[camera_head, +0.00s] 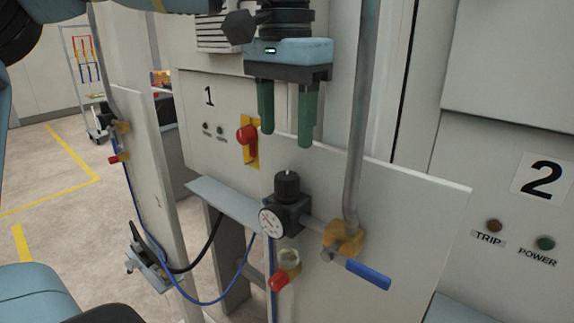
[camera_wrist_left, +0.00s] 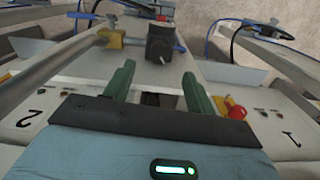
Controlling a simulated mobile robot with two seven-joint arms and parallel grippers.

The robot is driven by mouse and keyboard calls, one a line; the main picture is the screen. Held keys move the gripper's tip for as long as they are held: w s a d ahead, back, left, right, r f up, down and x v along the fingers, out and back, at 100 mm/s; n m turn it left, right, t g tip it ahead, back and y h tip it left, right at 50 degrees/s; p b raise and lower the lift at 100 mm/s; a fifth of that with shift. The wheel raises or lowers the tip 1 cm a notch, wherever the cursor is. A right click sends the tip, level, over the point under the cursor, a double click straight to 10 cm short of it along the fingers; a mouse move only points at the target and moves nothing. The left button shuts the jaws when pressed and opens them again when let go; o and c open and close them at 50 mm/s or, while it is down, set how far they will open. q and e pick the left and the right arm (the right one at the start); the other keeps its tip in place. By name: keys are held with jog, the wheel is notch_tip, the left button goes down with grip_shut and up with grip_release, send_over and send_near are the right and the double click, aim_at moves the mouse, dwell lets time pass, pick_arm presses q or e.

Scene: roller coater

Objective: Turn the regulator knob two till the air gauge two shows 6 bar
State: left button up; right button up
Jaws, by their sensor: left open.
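The black regulator knob (camera_head: 287,186) sits on top of a black regulator body on a pale panel. The round white air gauge (camera_head: 270,222) is on the left side of that body; its reading is too small to tell. My left gripper (camera_head: 287,140) points down above the knob, open, with its green fingers apart and nothing between them. In the left wrist view the regulator knob (camera_wrist_left: 160,44) shows beyond the fingertips of my left gripper (camera_wrist_left: 159,78), apart from them. The gauge's face is not clear in that view. My right gripper is not identifiable.
A ball valve with a blue handle (camera_head: 368,274) and a vertical grey pipe (camera_head: 357,120) stand right of the regulator. A red knob (camera_head: 279,281) is below. A red switch (camera_head: 247,135) is on the cabinet marked 1. The cabinet marked 2 (camera_head: 480,150) is at right.

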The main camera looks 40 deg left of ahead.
aim_at(285, 175)
pick_arm(q)
notch_tip(285, 175, down, 7)
jog(key=shift+w+f, duration=0.1)
jog(key=shift+f, duration=0.1)
jog(key=shift+c, duration=0.2)
jog(key=c, duration=0.9)
jog(key=shift+m, duration=0.4)
jog(key=shift+a+m+p, duration=0.1)
jog(key=shift+m+p, duration=0.25)
jog(key=shift+m, duration=2.25)
